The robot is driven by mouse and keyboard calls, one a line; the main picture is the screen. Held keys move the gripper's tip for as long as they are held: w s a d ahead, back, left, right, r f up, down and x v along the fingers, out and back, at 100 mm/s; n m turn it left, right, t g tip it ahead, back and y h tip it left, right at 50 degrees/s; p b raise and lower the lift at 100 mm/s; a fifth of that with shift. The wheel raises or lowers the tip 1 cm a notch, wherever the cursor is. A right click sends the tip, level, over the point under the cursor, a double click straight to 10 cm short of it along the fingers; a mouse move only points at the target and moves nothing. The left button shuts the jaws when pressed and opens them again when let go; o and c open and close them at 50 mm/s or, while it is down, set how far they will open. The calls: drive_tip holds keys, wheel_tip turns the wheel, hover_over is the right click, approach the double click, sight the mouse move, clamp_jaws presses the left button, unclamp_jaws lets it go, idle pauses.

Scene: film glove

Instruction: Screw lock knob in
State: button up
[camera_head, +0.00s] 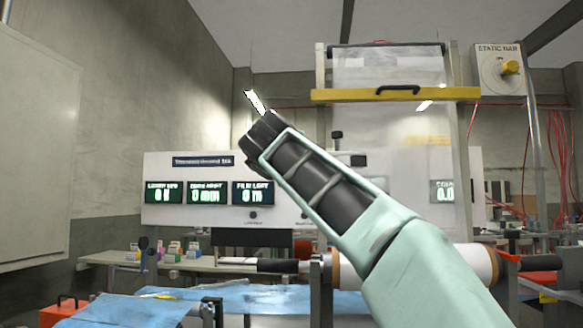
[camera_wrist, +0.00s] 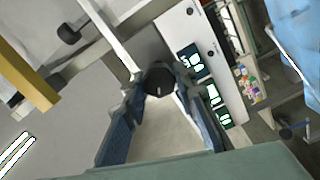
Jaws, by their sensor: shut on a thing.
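A dark round knob (camera_wrist: 160,76) with a pale mark on its face sits between the tips of my gripper (camera_wrist: 157,88) in the wrist view. The two blue-padded fingers are closed on its sides. The knob lies in front of the white panel and a pale upright strip; I cannot tell whether it touches a threaded hole. In the head view my pale green and black arm crosses the middle, and the fingertips and held knob cannot be made out there.
The white panel (camera_head: 165,217) with lit displays stands behind my arm. A yellow bar (camera_head: 395,94) with a black handle crosses the clear film. A white roll (camera_head: 470,264) lies at lower right. A blue sheet (camera_head: 250,299) covers the front bench, with small coloured boxes (camera_head: 175,250) behind.

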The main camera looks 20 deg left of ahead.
drive_tip(key=shift+f, duration=0.3)
drive_tip(key=o, duration=1.2)
drive_tip(key=shift+s+r, duration=0.1)
drive_tip(key=shift+r, duration=0.1)
drive_tip(key=shift+r, duration=0.1)
drive_tip(key=v, duration=1.2)
